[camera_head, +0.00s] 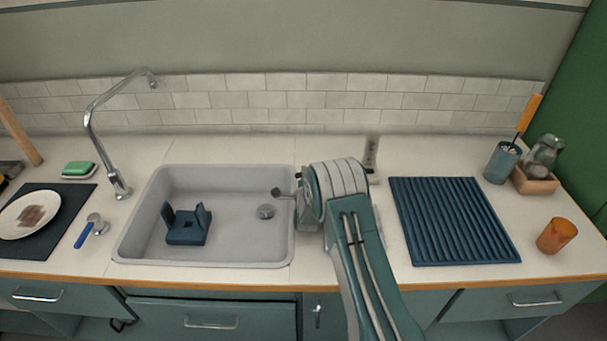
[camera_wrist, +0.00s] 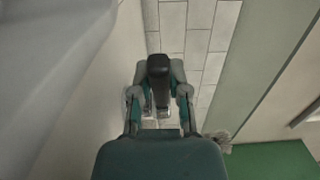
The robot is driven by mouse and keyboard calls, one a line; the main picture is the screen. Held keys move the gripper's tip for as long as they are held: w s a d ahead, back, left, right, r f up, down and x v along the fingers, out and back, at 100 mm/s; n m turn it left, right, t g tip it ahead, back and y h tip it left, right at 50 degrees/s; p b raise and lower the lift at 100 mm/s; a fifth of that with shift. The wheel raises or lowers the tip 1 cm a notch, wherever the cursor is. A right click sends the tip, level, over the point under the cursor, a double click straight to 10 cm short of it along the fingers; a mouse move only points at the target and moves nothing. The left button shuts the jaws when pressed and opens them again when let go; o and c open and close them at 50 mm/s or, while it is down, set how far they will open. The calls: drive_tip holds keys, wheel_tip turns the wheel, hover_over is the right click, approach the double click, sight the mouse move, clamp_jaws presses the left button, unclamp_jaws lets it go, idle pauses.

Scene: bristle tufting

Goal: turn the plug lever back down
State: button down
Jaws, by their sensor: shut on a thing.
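In the wrist view a black rounded handle (camera_wrist: 158,68), which I take for the lever, stands between my fingers. My gripper (camera_head: 298,197) is shut on it, and a finger lies on each side in the wrist view (camera_wrist: 159,94). My arm hides the lever's base and most of the grip in the head view. The drain (camera_head: 265,211) lies in the sink floor just left of my gripper. The lever's exact angle cannot be told.
A dark blue holder (camera_head: 188,232) sits in the sink. A ribbed blue drying mat (camera_head: 455,222) lies right of my arm, with an orange cup (camera_head: 557,236) beyond it. A tall curved tap (camera_head: 90,130) stands at the sink's left. The tiled wall (camera_head: 300,98) is behind.

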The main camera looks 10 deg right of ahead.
drive_tip(key=c, duration=0.7)
unclamp_jaws()
drive_tip(key=shift+s+f, duration=0.1)
drive_tip(key=shift+f, duration=0.2)
drive_tip(key=shift+o, duration=0.5)
drive_tip(key=shift+r, duration=0.1)
drive_tip(key=s, duration=0.4)
drive_tip(key=s+a, duration=0.1)
drive_tip(key=s, duration=0.2)
drive_tip(key=s+a, duration=0.1)
drive_tip(key=s, duration=0.3)
drive_tip(key=shift+s, duration=0.35)
drive_tip(key=shift+c, duration=0.3)
